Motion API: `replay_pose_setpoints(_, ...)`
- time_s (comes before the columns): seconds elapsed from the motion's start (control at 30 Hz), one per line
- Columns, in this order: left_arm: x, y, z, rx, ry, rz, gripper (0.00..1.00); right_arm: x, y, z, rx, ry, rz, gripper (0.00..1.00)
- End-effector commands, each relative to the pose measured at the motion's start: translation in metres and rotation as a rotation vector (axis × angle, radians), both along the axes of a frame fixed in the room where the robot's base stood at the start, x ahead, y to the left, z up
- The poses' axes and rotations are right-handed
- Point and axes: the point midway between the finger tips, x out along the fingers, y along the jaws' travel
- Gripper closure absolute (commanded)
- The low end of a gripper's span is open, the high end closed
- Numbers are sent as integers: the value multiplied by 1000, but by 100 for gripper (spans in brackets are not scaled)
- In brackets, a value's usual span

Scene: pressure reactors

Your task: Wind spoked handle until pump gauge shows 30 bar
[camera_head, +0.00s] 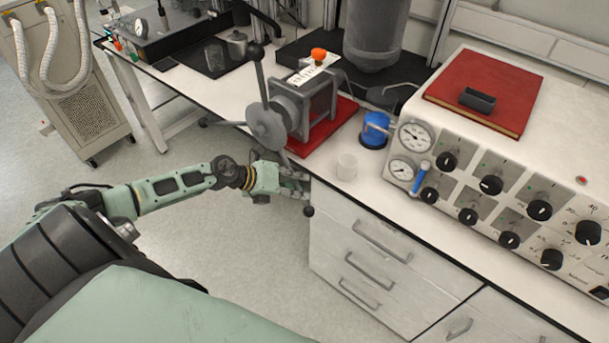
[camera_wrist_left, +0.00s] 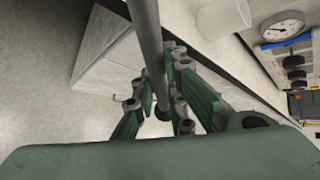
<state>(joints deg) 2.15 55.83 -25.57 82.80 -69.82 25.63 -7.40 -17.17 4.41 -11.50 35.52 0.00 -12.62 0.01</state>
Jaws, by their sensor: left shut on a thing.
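The spoked handle (camera_head: 266,127) is a grey hub with thin rods ending in dark knobs. It is on the side of a grey block-shaped pump (camera_head: 305,105) on a red base at the bench's front edge. One spoke points up, one left, and one down past the bench edge. My left gripper (camera_head: 301,186) is shut on the lower spoke, just above its knob. In the left wrist view, the rod (camera_wrist_left: 147,30) runs between the green fingers (camera_wrist_left: 158,108). Two round gauges (camera_head: 415,137) (camera_head: 403,170) sit on the panel at right; their readings are too small to tell. My right gripper is not in view.
A clear beaker (camera_head: 347,167) and a blue round item (camera_head: 375,130) stand right of the pump. White drawers (camera_head: 365,255) are below the bench edge, close to my gripper. A control box with black knobs (camera_head: 490,185) fills the right.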

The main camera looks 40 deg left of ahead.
Motion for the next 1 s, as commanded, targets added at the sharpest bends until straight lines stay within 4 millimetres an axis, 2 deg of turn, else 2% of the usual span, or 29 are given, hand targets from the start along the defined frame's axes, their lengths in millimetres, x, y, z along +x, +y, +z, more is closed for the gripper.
replay_pose_setpoints(0.1, 0, 11, -8, 82, -5, -3, 100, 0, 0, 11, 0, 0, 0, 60)
replay_pose_setpoints(0.4, 2, 27, -23, 194, -15, -2, 100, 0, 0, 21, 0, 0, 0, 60)
replay_pose_setpoints(0.93, 1, 30, -28, 216, -16, -3, 100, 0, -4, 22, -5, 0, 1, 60)
replay_pose_setpoints(0.97, 1, 30, -28, 216, -16, -3, 88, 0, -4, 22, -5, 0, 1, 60)
replay_pose_setpoints(1.0, 1, 30, -28, 216, -16, -3, 84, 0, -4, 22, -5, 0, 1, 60)
